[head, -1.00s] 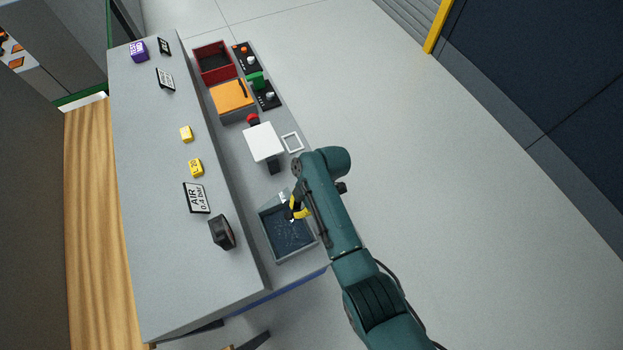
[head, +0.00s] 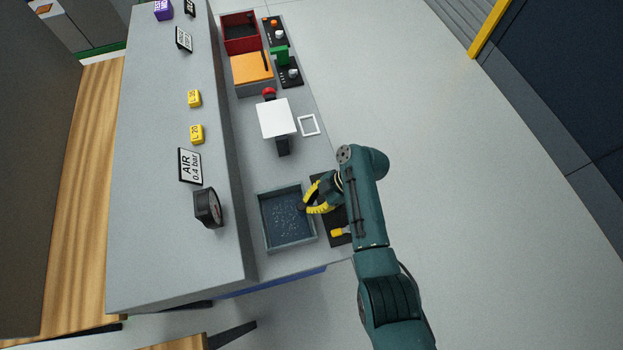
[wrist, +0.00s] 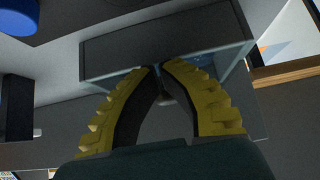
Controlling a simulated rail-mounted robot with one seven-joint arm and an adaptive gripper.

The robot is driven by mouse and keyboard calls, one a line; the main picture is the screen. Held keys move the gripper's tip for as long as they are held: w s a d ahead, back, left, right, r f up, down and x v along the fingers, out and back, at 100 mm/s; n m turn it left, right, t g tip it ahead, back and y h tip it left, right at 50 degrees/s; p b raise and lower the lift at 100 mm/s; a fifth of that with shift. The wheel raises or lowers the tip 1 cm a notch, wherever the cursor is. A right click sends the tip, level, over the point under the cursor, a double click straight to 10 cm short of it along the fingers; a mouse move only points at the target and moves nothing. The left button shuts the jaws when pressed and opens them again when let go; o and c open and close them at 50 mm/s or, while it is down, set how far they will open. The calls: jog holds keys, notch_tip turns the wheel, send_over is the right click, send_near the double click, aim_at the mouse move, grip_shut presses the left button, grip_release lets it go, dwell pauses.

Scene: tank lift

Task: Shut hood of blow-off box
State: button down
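The blow-off box is most likely the open-topped grey-blue box (head: 262,232) by the AIR sign. Its dark blue inside, flecked with white, shows from above. I cannot make out a separate hood in the head view. In the wrist view a dark grey panel (wrist: 110,46) with pale teal edges lies just beyond the fingertips; I cannot tell whether it is the hood or a box wall. My gripper (head: 303,207) is at the box's upper right, with its yellow fingers over the rim. Its fingertips meet, with nothing clearly held. Contact with the box cannot be told.
A dark plate with a yellow knob (head: 337,232) is right of the box. A black gauge (head: 207,208) and AIR sign (head: 190,166) stand on the raised shelf at left. A white plate (head: 276,118), orange-lidded box (head: 251,67) and red box (head: 240,32) lie farther back.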

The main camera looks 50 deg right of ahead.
dwell(0.4)
jog(key=v, duration=1.2)
